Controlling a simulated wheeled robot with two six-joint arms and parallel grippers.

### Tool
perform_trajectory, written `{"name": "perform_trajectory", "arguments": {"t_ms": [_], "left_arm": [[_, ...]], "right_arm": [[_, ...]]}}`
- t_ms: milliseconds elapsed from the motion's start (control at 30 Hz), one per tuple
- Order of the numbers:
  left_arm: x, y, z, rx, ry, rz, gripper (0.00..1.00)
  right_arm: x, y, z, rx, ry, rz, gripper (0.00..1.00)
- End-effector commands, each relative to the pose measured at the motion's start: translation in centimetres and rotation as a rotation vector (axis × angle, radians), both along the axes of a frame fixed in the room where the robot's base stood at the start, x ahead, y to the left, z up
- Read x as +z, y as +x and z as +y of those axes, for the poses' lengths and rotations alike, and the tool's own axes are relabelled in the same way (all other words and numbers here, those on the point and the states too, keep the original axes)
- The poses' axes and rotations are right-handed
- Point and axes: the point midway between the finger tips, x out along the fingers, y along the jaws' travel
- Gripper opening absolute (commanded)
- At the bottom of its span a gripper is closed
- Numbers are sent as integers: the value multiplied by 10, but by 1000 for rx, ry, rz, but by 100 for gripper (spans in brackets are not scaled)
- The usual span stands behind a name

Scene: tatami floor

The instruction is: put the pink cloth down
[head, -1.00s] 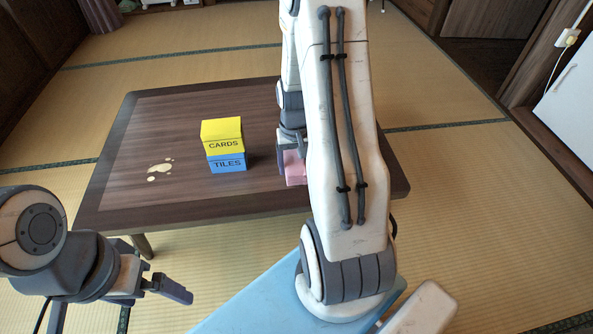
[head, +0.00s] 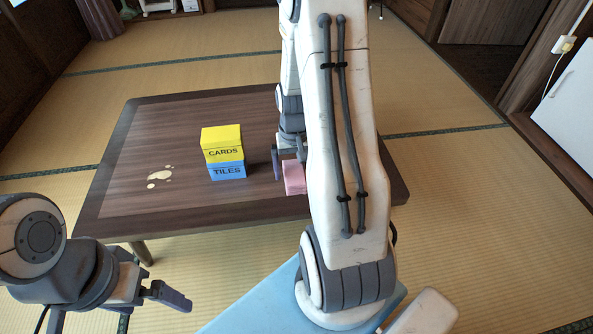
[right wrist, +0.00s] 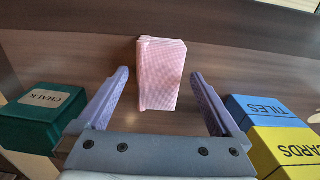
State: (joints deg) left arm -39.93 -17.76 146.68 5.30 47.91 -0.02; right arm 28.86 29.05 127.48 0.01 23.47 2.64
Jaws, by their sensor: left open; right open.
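The folded pink cloth (head: 294,178) rests on the dark wooden table (head: 120,200), partly hidden behind my right arm in the head view. In the right wrist view the cloth (right wrist: 160,74) lies between and just beyond the spread fingers of my right gripper (right wrist: 160,90), with a gap on both sides. My right gripper is open and empty. In the head view one of its fingers (head: 277,165) shows left of the cloth. My left gripper (head: 166,292) is open and empty, low at the left, in front of the table.
A yellow CARDS box (head: 221,142) stands on a blue TILES box (head: 227,171), left of the cloth. A green CHALK box (right wrist: 42,118) shows in the right wrist view, on the other side of the gripper.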

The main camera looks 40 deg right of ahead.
Motion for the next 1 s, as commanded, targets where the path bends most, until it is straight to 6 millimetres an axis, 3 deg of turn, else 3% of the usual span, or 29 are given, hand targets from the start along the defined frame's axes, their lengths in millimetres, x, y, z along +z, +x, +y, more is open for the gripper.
{"name": "perform_trajectory", "arguments": {"t_ms": [33, 100, 400, 600, 1000], "left_arm": [[14, 0, 0, 0, 0, 0, 100], [23, 0, 0, 0, 0, 0, 100], [51, 0, 0, 0, 0, 0, 100], [55, 0, 0, 0, 0, 0, 100], [55, 0, 0, 0, 0, 0, 100]], "right_arm": [[19, 1, 0, 0, -1, -2, 100], [36, 1, 0, 0, -2, -3, 100], [89, 1, 0, 0, -1, -2, 100], [100, 0, 0, 0, 0, 0, 100], [100, 0, 0, 0, 0, 0, 100]]}}
